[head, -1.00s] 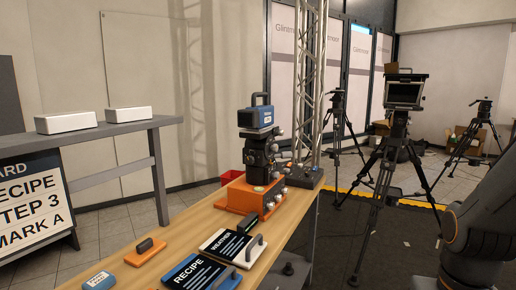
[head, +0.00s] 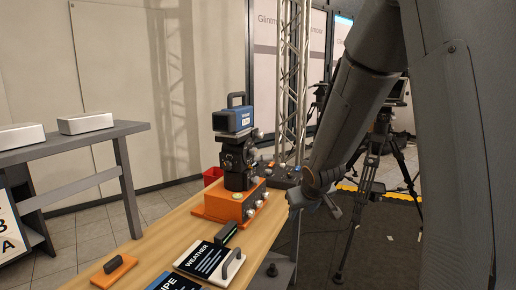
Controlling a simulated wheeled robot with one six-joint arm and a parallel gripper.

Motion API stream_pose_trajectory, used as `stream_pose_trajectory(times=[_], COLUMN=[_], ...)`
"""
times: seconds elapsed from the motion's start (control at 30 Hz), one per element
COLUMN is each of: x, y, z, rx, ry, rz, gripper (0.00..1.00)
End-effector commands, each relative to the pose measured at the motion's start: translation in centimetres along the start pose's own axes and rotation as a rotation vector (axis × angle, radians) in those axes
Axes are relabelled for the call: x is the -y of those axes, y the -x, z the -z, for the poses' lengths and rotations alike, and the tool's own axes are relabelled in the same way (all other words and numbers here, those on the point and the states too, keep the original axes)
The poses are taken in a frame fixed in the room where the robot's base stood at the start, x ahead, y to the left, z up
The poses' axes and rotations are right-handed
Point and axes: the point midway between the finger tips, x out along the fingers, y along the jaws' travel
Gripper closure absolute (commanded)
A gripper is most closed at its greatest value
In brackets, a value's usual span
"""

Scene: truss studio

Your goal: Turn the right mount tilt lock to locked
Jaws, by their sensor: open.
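A black mount (head: 236,163) stands on an orange base box (head: 230,206) on the wooden table. A blue camera-like box (head: 233,120) with a top handle sits on the mount. Several pale knobs, one of them a silver knob (head: 257,135), stick out on the right side of the mount and base. I cannot tell which is the tilt lock or how it is set. My gripper (head: 292,207) is at the end of my lowered arm, to the right of the orange base and apart from it. It is open and small in view, with nothing visible in it.
A weather slate (head: 208,258) and an orange block with a handle (head: 113,270) lie on the near table (head: 150,246). A dark control box (head: 285,175) and a truss (head: 291,85) stand behind the mount. A tripod (head: 372,180) stands at right, partly hidden by my arm.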

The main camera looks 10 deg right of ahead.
Motion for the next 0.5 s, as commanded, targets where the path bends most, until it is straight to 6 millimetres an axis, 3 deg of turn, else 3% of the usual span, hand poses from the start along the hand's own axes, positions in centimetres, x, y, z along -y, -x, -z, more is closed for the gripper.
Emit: stream_pose_trajectory(times=[0.03,0.1,0.23,0.3,0.37,0.5], x=[-1.5,-2.7,-3.7,-3.7,-3.5,-2.7], y=[-1.0,-2.3,-3.3,-3.3,-3.0,-1.8], z=[4.1,9.6,17.7,20.7,22.4,23.4], rx=[-0.103,-0.260,-0.532,-0.664,-0.765,-0.944], ry=[0.036,0.096,0.211,0.273,0.324,0.426], rz=[0.002,0.024,0.113,0.186,0.261,0.452], gripper=[0.56,0.56,0.56,0.56,0.56,0.56])
